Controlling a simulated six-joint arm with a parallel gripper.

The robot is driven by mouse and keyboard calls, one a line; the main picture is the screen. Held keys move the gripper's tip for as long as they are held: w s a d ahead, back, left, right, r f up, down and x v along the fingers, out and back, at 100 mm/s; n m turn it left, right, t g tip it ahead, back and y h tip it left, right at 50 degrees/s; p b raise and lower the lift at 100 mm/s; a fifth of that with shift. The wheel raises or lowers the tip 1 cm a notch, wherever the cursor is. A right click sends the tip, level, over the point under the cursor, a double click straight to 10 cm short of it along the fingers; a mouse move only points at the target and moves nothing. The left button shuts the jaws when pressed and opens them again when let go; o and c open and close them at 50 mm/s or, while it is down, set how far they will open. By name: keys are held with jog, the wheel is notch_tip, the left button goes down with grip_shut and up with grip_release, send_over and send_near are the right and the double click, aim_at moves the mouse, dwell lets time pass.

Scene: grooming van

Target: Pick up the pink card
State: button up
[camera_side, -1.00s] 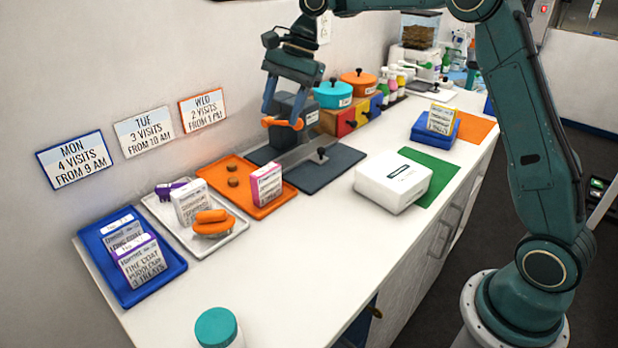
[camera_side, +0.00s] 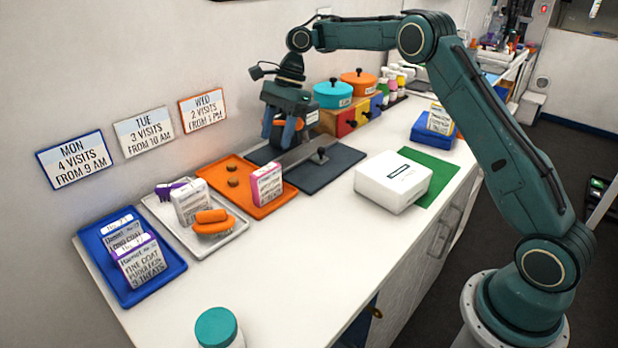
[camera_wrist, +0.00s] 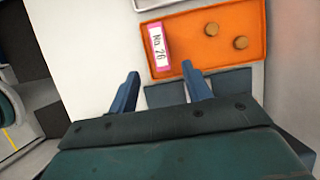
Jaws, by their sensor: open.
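The pink card (camera_side: 267,184) stands upright on the right part of the orange tray (camera_side: 238,173), with printed text on its face and a pink edge. In the wrist view I see the pink card (camera_wrist: 157,45) from above, with "No. 26" on its top edge. My gripper (camera_side: 284,130) is open and empty, above the grey mat behind and to the right of the card. In the wrist view my gripper's fingertips (camera_wrist: 165,82) are spread apart, with the card ahead of them and not between them.
Two brown discs (camera_side: 232,176) lie on the orange tray. A white box (camera_side: 393,181) sits to the right. The front counter is mostly clear.

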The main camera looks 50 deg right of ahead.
aim_at(269, 167)
jog(key=shift+x, duration=4.05)
jog(key=shift+x, duration=2.6)
jog(key=shift+d, duration=0.1)
jog(key=shift+c, duration=0.2)
jog(key=c, duration=1)
